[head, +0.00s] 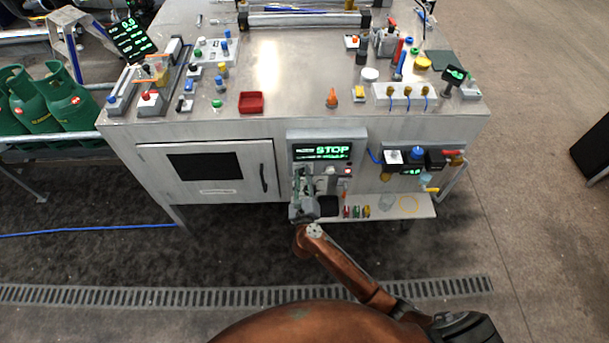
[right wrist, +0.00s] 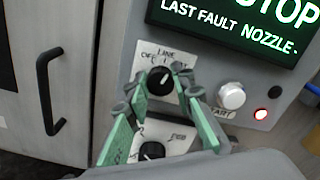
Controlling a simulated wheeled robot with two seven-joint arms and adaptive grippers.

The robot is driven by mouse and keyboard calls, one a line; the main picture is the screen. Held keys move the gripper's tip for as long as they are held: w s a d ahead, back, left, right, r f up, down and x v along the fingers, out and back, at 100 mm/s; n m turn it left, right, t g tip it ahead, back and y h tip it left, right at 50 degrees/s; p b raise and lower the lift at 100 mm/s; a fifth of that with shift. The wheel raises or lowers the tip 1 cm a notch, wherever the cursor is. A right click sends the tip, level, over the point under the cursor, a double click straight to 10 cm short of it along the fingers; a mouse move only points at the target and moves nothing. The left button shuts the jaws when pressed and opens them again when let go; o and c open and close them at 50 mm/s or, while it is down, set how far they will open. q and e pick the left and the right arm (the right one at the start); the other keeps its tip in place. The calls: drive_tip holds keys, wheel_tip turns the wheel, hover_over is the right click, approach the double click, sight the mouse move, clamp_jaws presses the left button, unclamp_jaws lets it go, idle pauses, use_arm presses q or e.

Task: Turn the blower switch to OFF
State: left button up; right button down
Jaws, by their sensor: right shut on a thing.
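The control panel (head: 328,143) on the front of the metal workbench has a green display reading STOP. In the right wrist view, an upper black rotary knob (right wrist: 160,79) sits under a white label that seems to include LANE. A lower black knob (right wrist: 152,150) sits below it, its label partly hidden and unreadable. My right gripper (head: 304,178) is at the panel below the display. In the right wrist view, its green-padded fingers (right wrist: 162,89) are shut on the upper knob, one on each side. I cannot clearly read which knob is the blower switch. My left gripper is out of view.
A white push button (right wrist: 231,96) and a lit red lamp (right wrist: 261,114) lie right of the knobs. A cabinet door with a black handle (right wrist: 48,90) is to the left. A low shelf (head: 420,203) with small parts juts out at the right.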

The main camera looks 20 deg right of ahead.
drive_tip(key=n+p, duration=0.5)
drive_tip(key=p, duration=0.1)
drive_tip(key=shift+a+r+n, duration=0.15)
drive_tip(key=shift+r+n, duration=0.05)
drive_tip(key=shift+n, duration=0.2)
drive_tip(key=n+p, duration=0.2)
drive_tip(key=n, duration=0.1)
drive_tip(key=shift+f+p, duration=0.15)
drive_tip(key=shift+p, duration=0.15)
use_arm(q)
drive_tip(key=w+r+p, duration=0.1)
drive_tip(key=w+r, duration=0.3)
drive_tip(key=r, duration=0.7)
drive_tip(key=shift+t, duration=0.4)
use_arm(e)
drive_tip(key=shift+f+n, duration=0.15)
drive_tip(key=shift+n, duration=1.45)
drive_tip(key=c, duration=1.7)
unclamp_jaws()
drive_tip(key=shift+o, duration=0.2)
